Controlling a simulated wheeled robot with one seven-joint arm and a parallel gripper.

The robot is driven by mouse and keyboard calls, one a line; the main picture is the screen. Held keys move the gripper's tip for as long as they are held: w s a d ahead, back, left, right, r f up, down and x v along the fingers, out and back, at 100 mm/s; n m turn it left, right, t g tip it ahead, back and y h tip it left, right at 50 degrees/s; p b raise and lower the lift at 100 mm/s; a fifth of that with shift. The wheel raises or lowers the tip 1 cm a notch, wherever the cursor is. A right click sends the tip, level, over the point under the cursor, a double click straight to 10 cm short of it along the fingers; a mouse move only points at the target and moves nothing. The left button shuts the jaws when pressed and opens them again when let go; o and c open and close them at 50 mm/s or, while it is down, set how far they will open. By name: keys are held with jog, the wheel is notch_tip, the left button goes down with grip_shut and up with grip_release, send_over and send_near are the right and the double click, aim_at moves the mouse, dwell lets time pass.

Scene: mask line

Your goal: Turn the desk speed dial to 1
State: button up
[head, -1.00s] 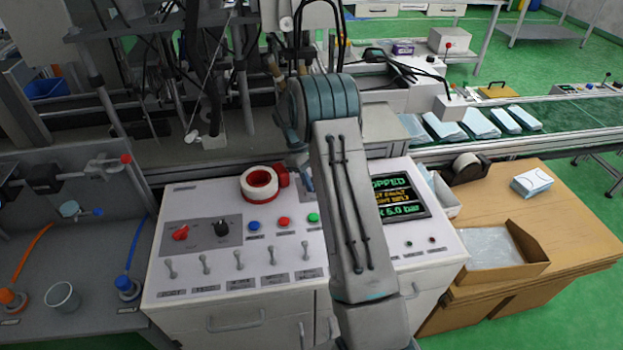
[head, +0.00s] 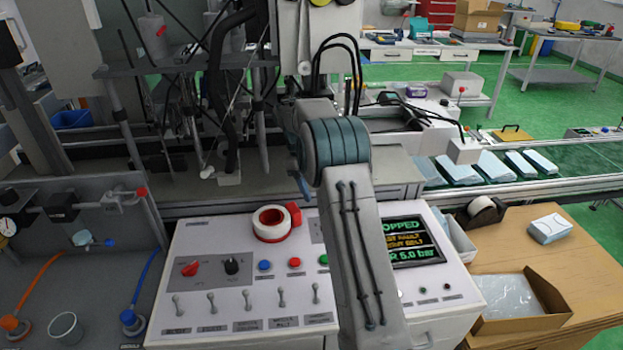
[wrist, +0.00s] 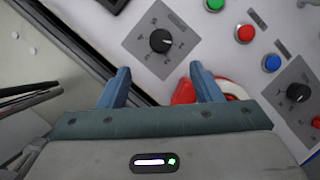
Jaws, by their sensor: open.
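The white control desk (head: 190,255) has a black dial (head: 231,265) beside a red switch on a grey plate at its left. Another black dial (wrist: 160,40) on a grey plate with scale marks lies just beyond my gripper's fingertips in the wrist view; my arm mostly hides that plate in the head view. I cannot read which dial is labelled speed. My gripper (wrist: 160,68) is open, with nothing between its two blue fingers. The first dial also shows at the right of the wrist view (wrist: 298,92).
A red-and-white ring-shaped part (head: 272,222) stands on the desk and shows close behind the right finger in the wrist view. Blue, red and green buttons, several toggle switches (head: 247,300) and a screen (head: 412,240) share the panel. A wooden table (head: 530,255) stands to the right.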

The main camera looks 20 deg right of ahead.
jog(key=shift+v, duration=1.3)
